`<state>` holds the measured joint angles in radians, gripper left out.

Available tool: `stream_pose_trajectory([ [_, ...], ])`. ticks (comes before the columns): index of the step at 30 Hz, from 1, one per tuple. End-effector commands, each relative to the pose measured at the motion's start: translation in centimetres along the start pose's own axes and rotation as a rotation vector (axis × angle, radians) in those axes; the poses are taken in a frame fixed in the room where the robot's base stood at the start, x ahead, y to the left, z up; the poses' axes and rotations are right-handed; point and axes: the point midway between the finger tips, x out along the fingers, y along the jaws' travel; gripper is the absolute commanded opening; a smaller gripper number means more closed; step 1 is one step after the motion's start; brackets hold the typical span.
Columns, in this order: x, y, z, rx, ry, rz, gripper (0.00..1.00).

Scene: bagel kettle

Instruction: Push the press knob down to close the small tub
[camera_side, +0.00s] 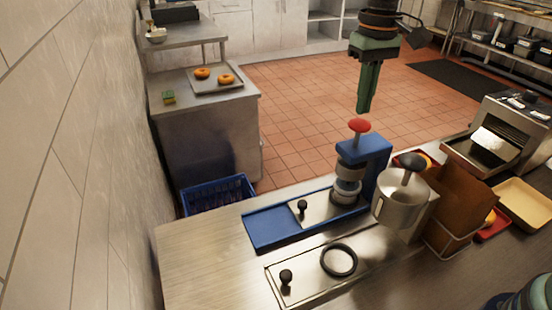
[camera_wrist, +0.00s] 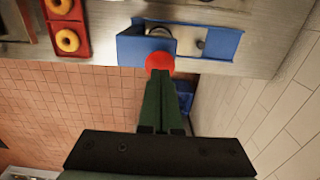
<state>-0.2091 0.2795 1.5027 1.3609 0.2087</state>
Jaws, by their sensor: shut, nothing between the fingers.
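The red press knob (camera_side: 359,125) tops a blue press (camera_side: 372,152) on the steel counter. It also shows as a red disc in the wrist view (camera_wrist: 159,63). Below the press, the small tub (camera_side: 347,186) stands on a steel slide plate over a blue base (camera_side: 268,229). My gripper (camera_side: 364,110), with green fingers, is shut and empty, pointing down just above the knob in the side view. In the wrist view the fingertips (camera_wrist: 163,80) overlap the knob's edge. I cannot tell whether they touch it.
A steel kettle (camera_side: 398,208) with a black-knobbed handle stands right of the press, beside a brown board (camera_side: 462,205). A steel plate with a black ring (camera_side: 338,260) lies in front. A toaster-like machine (camera_side: 505,130) and a yellow tray (camera_side: 524,203) are at right.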

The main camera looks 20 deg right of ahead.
Motion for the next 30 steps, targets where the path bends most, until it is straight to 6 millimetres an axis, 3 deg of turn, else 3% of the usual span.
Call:
stream_pose_trajectory([
  [18,-5.3,0.0,0.0,0.000,0.003,-0.001,0.00],
  [30,-5.6,0.1,0.1,0.000,0.004,-0.001,0.00],
])
